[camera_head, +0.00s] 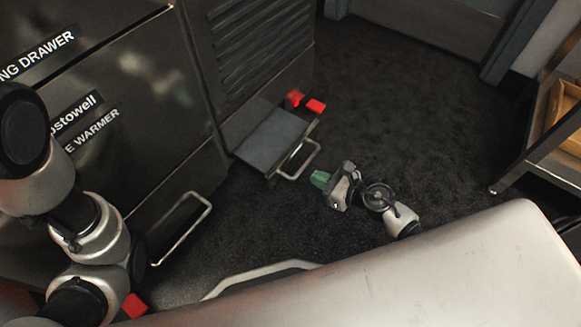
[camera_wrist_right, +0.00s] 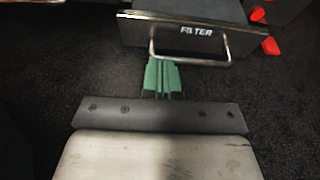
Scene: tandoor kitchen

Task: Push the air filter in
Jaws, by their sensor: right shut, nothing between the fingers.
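The air filter (camera_head: 272,138) is a flat dark tray pulled partly out of the low front of the dark cabinet, near the floor. A metal loop handle (camera_head: 300,163) is on its front. In the right wrist view the filter's front (camera_wrist_right: 225,38) carries the label "FILTER", with the handle (camera_wrist_right: 190,60) below the label. My right gripper (camera_head: 320,179), with green fingers, is shut and empty just in front of the handle. In the wrist view its fingers (camera_wrist_right: 162,76) point at the handle's left part; whether they touch it I cannot tell. My left gripper is out of view.
Red parts (camera_head: 315,106) stick out beside the filter's far side. A vented panel (camera_head: 258,40) is above it. A warmer drawer with a bar handle (camera_head: 183,232) is to the left. A shelf rack (camera_head: 550,130) stands at right. Dark floor (camera_head: 420,110) between is clear.

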